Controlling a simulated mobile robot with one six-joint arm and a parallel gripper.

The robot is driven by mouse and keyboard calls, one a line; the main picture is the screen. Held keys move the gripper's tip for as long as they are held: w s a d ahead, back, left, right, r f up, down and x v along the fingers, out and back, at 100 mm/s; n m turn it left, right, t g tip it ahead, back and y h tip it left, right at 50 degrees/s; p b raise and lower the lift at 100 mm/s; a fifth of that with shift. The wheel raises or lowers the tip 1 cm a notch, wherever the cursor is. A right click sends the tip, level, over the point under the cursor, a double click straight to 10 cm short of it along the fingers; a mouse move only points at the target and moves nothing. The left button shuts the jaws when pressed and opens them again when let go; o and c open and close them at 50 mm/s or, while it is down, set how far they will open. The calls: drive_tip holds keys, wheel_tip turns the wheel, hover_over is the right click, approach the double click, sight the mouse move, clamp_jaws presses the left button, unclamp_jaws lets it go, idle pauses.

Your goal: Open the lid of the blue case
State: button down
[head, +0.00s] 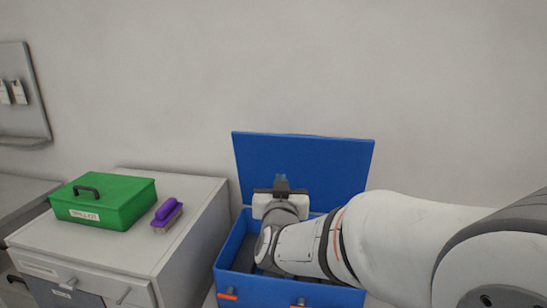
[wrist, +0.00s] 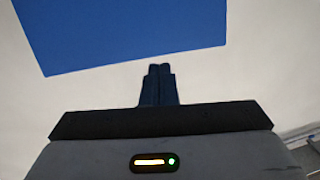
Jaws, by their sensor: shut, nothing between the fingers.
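The blue case (head: 285,291) stands right of the white cabinet in the head view. Its lid (head: 300,163) stands raised at the back, near upright, so the case is open. The lid also shows in the wrist view (wrist: 120,32) as a blue panel at the top. My gripper (head: 281,180) is above the case, in front of the lid's inner face. In the wrist view my gripper's fingers (wrist: 158,72) are together with nothing between them. I cannot tell if they touch the lid. My arm hides much of the case's inside and its right part.
A white cabinet (head: 195,205) stands left of the case. On it are a green box (head: 125,205) with a black handle and a purple brush (head: 167,213). Two orange latches (head: 228,295) are on the case's front. A bare wall is behind.

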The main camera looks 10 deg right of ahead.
drive_tip(key=m+t+h, duration=0.1)
drive_tip(key=h, duration=0.2)
drive_tip(key=p, duration=0.4)
approach(294, 139)
drive_tip(key=shift+m, duration=0.3)
drive_tip(key=x, duration=0.7)
drive_tip(key=shift+f, duration=0.1)
